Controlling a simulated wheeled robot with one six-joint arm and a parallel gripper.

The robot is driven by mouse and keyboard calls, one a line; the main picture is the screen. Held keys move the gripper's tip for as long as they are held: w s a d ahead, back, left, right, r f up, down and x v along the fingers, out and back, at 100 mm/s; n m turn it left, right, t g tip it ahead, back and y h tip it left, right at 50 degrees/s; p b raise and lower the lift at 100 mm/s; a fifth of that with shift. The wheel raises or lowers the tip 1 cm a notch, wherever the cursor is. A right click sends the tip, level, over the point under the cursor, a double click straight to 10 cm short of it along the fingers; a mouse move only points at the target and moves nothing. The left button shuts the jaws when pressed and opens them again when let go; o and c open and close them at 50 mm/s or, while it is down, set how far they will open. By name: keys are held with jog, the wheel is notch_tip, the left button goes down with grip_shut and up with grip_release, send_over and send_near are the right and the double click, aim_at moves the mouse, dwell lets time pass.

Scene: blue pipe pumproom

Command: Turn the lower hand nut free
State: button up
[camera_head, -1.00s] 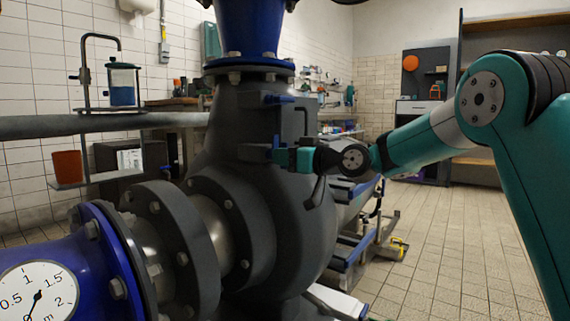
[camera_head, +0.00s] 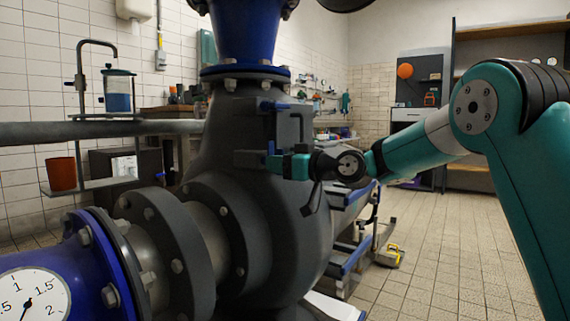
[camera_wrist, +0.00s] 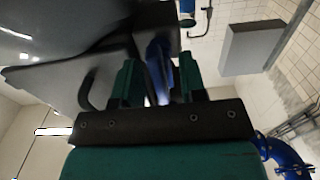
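The lower hand nut (camera_head: 271,148) is a small blue part on the dark grey bracket at the front of the pump housing (camera_head: 240,130). A second blue hand nut (camera_head: 268,105) sits above it on the same bracket. My gripper (camera_head: 277,161) is at the lower nut, reaching in from the right. In the wrist view the blue nut (camera_wrist: 159,66) lies between my two teal fingers (camera_wrist: 162,82), which stand apart on either side of it. A narrow gap shows at its right. Finger contact is hard to see, and the nut's far end is hidden.
A blue pipe (camera_head: 245,32) rises above the pump, and a flanged blue pipe with a gauge (camera_head: 35,293) is at lower left. Tiled floor (camera_head: 450,240) is open at the right.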

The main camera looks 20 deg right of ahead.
jog(key=p+v, duration=0.4)
jog(key=v, duration=1.3)
jog(key=shift+s, duration=0.2)
jog(key=s+a+r+n+g+h+p, duration=0.1)
jog(key=s+a+r+g+p, duration=0.1)
jog(key=s+a+g+p, duration=0.45)
jog(key=s+a+r+g+p, duration=0.2)
jog(key=s+a+p, duration=0.2)
jog(key=a, duration=0.5)
jog(key=s+r+m+g+h+p, duration=0.25)
jog(key=s+g+h+p, duration=0.5)
jog(key=s, duration=1.05)
notch_tip(320, 180, up, 37)
jog(key=t+y+p, duration=0.1)
jog(key=t+p, duration=0.1)
jog(key=p, duration=3.6)
jog(key=shift+d+r, duration=0.2)
